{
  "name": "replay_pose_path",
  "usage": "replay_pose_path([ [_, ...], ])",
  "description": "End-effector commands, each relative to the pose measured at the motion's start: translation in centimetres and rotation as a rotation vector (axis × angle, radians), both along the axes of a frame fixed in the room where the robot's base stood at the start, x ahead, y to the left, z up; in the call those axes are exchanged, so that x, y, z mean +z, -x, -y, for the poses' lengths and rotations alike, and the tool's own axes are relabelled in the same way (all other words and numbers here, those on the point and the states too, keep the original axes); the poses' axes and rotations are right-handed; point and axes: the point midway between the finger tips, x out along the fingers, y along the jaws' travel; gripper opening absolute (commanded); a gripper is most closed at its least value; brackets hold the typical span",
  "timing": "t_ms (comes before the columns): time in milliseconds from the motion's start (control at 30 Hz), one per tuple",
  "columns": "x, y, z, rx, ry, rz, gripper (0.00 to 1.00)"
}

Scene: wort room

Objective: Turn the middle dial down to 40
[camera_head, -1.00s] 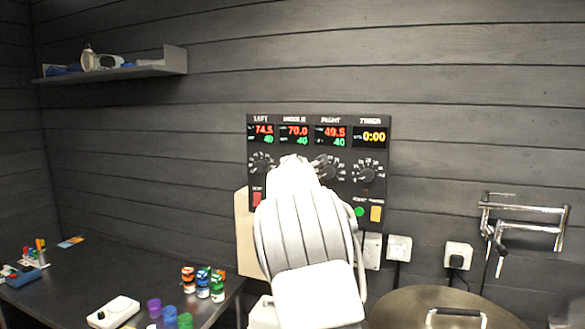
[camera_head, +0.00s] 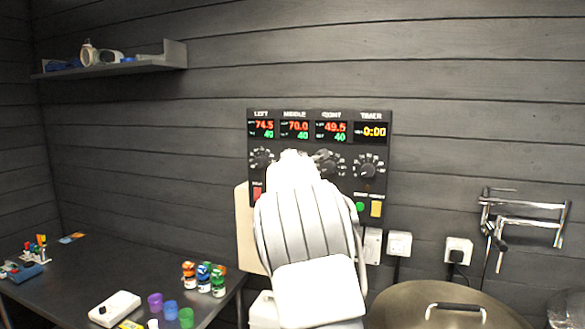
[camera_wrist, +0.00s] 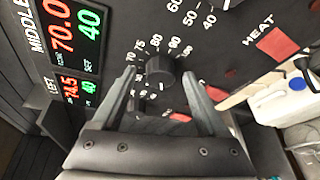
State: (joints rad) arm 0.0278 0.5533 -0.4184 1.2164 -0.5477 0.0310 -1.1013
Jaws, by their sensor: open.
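In the head view my white arm covers the middle dial and my fingers. The knob's pointer is not clear to me.
The right dial (camera_head: 328,163) is close beside my arm, and the left dial (camera_head: 261,160) is on the other side. A red HEAT button (camera_wrist: 280,40) shows below the dials. A steel lid (camera_head: 440,305) is at lower right, a table (camera_head: 110,265) with small items at left.

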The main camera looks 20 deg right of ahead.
Motion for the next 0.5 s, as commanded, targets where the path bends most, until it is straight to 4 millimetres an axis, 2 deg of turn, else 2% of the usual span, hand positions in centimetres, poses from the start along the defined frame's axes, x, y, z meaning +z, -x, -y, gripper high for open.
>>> replay_pose_path([
  [167,0.1,1.6,-0.9,0.001,0.001,0.002,0.76],
  [500,0.9,6.6,-3.3,0.003,-0.001,0.004,0.76],
])
